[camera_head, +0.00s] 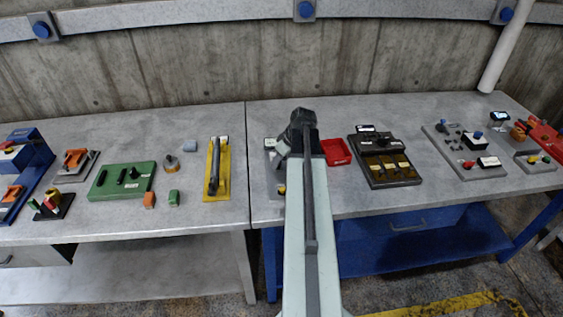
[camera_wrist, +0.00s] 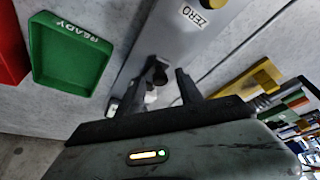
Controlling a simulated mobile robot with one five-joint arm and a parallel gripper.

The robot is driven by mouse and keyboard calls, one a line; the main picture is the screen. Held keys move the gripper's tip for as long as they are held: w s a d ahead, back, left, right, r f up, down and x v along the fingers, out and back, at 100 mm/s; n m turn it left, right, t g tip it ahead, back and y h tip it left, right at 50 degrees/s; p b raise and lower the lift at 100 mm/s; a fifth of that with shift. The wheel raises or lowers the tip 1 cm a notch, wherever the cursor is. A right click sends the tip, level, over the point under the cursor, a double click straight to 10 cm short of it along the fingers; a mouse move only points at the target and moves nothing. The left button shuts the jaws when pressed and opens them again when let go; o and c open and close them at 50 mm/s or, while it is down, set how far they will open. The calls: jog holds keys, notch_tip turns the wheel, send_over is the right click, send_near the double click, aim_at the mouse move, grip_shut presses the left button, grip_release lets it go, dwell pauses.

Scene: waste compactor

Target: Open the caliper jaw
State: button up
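A grey fixture plate (camera_wrist: 150,45) with a ZERO label (camera_wrist: 210,5) lies on the bench in the wrist view. A small dark knob (camera_wrist: 158,72) and a pale piece stand on it; I cannot tell which part is the caliper jaw. My gripper (camera_wrist: 160,88) is open, its two dark fingers apart on either side of the knob, with no clear contact. In the head view my gripper (camera_head: 297,138) is over the middle of the bench. The grey plate (camera_head: 272,188) shows only at its left edge there; my arm hides the rest.
A green READY tray (camera_wrist: 70,55) and a red tray (camera_wrist: 8,45) lie left of the plate in the wrist view. In the head view the red tray (camera_head: 336,152) and a black tool board (camera_head: 384,160) are right of my arm. A yellow fixture (camera_head: 217,170) is left.

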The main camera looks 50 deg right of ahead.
grip_shut()
dwell(1.3)
